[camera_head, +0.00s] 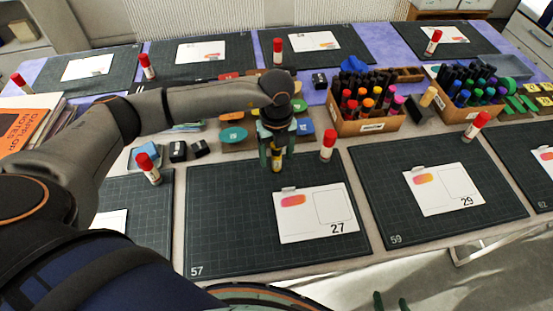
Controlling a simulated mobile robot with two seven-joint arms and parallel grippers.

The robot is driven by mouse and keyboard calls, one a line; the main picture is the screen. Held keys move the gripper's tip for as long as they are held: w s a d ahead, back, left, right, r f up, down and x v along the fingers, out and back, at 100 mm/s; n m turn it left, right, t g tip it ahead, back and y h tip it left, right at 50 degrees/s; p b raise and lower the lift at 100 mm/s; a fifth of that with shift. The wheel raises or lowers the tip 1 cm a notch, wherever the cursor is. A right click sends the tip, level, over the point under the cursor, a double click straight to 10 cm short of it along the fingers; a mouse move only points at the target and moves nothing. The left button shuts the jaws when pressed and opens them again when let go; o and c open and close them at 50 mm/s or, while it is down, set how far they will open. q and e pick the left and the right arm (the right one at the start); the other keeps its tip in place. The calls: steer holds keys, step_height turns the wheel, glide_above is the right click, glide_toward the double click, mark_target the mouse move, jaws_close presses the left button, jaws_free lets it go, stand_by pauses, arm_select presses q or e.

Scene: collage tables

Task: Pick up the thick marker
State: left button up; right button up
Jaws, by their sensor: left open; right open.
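My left gripper (277,157) points down over the far edge of the dark cutting mat numbered 57 (225,235). Its teal fingers are open, on either side of a small upright yellow and dark object (277,160). This may be the thick marker, but the fingers partly hide it and I cannot tell whether they touch it. My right gripper (390,303) shows only as two green fingertips at the bottom edge, open and apart. Many coloured markers stand in a cardboard box (372,126) and in another box to its right (452,112).
A red-capped glue stick (327,146) stands just right of my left gripper, another (148,168) to the left. A white card (315,212) lies on the mat. Coloured pads (232,134) lie behind the gripper. The front left of the mat is clear.

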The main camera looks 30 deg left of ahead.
arm_select(q)
steer(key=shift+f, duration=0.15)
steer(key=c, duration=0.9)
steer(key=shift+r, duration=0.2)
